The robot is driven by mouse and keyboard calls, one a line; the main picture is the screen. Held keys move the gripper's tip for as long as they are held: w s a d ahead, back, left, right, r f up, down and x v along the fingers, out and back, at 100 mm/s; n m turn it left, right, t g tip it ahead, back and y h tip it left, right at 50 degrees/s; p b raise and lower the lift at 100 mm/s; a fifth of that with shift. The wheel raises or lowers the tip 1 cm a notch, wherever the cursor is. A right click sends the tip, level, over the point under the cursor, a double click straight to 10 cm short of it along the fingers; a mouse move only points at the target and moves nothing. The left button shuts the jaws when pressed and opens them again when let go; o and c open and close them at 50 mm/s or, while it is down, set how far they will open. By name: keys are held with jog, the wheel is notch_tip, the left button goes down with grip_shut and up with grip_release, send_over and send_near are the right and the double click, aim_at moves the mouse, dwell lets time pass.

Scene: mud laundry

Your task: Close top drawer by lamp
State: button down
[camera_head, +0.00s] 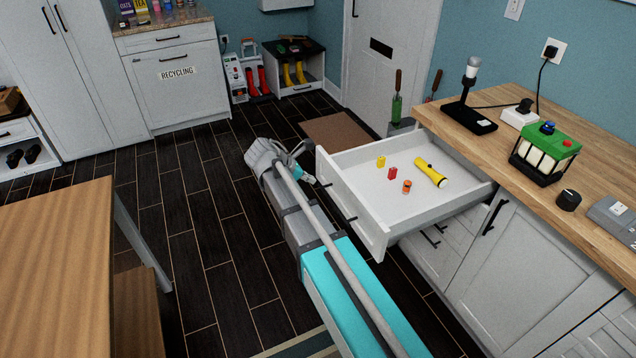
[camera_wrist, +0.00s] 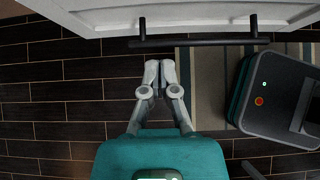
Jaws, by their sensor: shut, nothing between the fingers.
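The white top drawer (camera_head: 377,240) is pulled far out from under the wooden counter in the head view. Its front panel and black bar handle (camera_wrist: 200,42) show at the top of the wrist view. My gripper (camera_wrist: 158,66) is shut and empty, with its fingertips pointing at the drawer front, just short of the handle in the picture; I cannot tell if they touch. In the head view my gripper (camera_head: 309,179) is partly hidden at the drawer's left front corner. A black lamp (camera_head: 471,85) with a white head stands on the counter.
The drawer holds a yellow flashlight (camera_head: 430,173) and small red (camera_head: 392,173), orange (camera_head: 407,187) and yellow (camera_head: 381,161) items. A wooden table (camera_head: 55,260) is at left. Dark floor (camera_head: 200,220) between is clear.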

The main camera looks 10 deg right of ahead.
aim_at(336, 191)
jog(key=shift+b+x, duration=3.15)
jog(key=shift+x, duration=1.45)
jog(key=shift+d+f, duration=0.15)
jog(key=shift+f, duration=0.05)
jog(key=shift+w, duration=0.1)
